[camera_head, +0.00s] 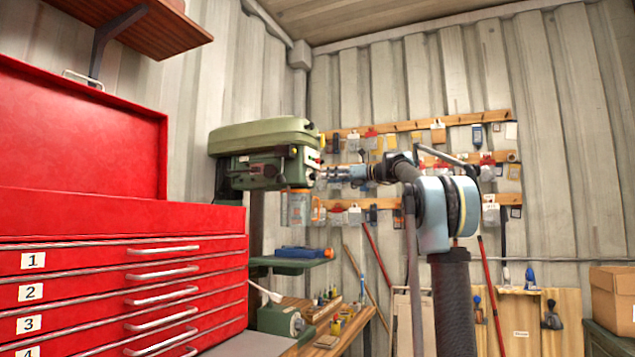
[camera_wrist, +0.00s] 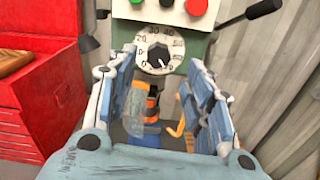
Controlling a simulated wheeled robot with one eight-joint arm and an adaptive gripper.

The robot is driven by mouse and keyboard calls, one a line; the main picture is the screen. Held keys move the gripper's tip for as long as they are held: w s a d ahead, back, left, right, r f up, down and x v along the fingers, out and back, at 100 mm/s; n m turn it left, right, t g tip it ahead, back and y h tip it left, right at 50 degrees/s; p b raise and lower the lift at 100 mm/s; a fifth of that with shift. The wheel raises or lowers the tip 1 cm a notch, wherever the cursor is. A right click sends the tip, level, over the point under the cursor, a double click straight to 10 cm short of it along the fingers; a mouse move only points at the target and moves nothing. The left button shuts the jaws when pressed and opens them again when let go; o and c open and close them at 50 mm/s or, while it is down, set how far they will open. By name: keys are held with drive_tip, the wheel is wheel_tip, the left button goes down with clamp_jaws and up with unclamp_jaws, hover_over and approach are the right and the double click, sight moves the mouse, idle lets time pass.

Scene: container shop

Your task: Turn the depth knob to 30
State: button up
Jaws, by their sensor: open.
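The green drill press (camera_head: 262,138) stands left of centre in the head view. In the wrist view its front carries a round white-and-dark dial with numbers, including 30 and 40 near the top. The black depth knob (camera_wrist: 158,54) sits at the dial's centre. A small pale mark on it seems to point to the lower right, but the exact reading is too small to tell. My gripper (camera_wrist: 161,62) is open, its blue fingers either side of the dial in the picture. It also shows in the head view (camera_head: 326,173), close to the press front. I see no contact with the knob.
Green (camera_wrist: 196,7) and red (camera_wrist: 168,2) buttons sit above the dial, and a black lever (camera_wrist: 250,14) sticks out right. A clear guard (camera_wrist: 138,103) hangs below. A red tool chest (camera_head: 110,290) stands left. Tool racks line the back wall.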

sight(316, 176)
drive_tip(key=shift+x, duration=2.95)
drive_tip(key=c, duration=1)
